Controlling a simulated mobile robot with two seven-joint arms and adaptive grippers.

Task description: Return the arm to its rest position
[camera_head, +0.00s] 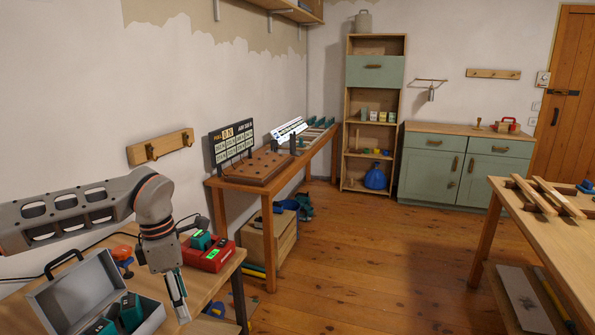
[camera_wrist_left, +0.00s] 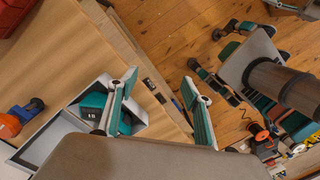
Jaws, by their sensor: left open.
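My left arm (camera_head: 75,213) comes in from the left in the head view, reaches over the near workbench and bends down at an orange-ringed joint. Its gripper (camera_head: 180,302) points down beside the right end of an open grey case. In the wrist view the two teal-padded fingers of the left gripper (camera_wrist_left: 163,82) stand apart with nothing held between them. The workbench edge and the wooden floor show beyond the gap.
The grey case (camera_head: 62,300) holds teal battery packs, its lid raised. A red charger (camera_head: 208,256) and an orange-and-blue tool (camera_head: 122,258) sit behind it on the workbench (camera_head: 215,285). Another table (camera_head: 520,222) stands at right. The floor (camera_head: 380,260) between is clear.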

